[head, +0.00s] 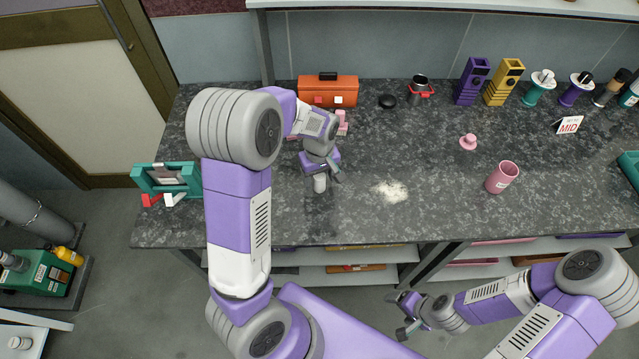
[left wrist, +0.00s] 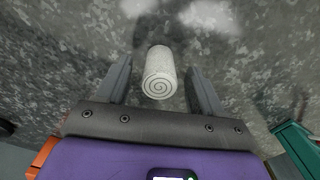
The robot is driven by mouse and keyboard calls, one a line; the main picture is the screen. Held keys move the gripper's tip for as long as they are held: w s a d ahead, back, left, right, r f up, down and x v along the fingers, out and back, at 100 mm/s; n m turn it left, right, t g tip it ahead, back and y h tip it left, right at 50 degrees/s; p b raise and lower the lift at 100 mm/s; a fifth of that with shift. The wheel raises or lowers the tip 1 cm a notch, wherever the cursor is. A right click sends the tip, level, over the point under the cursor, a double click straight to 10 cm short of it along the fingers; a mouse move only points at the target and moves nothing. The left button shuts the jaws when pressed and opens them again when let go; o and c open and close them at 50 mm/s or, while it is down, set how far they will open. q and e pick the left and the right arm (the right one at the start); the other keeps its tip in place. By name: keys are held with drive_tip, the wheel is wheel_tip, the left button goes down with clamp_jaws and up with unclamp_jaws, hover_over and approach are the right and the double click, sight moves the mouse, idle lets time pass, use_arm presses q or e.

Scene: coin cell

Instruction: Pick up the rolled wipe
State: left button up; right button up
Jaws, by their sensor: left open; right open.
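In the left wrist view the rolled wipe (left wrist: 159,73) shows a spiral end and sits between my left gripper's two fingers, with a gap on each side. My left gripper (head: 327,180) is open at the wipe; it also shows in the left wrist view (left wrist: 160,88). My right gripper (head: 402,316) is open and empty in front of the counter, below its edge.
An orange toolbox (head: 328,91), a black puck (head: 387,101) and a dark cup with red (head: 418,90) stand behind. A pink cup (head: 502,177) and pink knob (head: 468,142) are to the right. A teal holder (head: 166,179) is at the left.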

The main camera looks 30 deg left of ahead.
use_arm(q)
wheel_tip(320, 180, down, 2)
drive_tip(key=shift+f, duration=0.25)
drive_tip(key=shift+r, duration=0.1)
drive_tip(key=c, duration=1.1)
drive_tip(key=shift+c, duration=0.2)
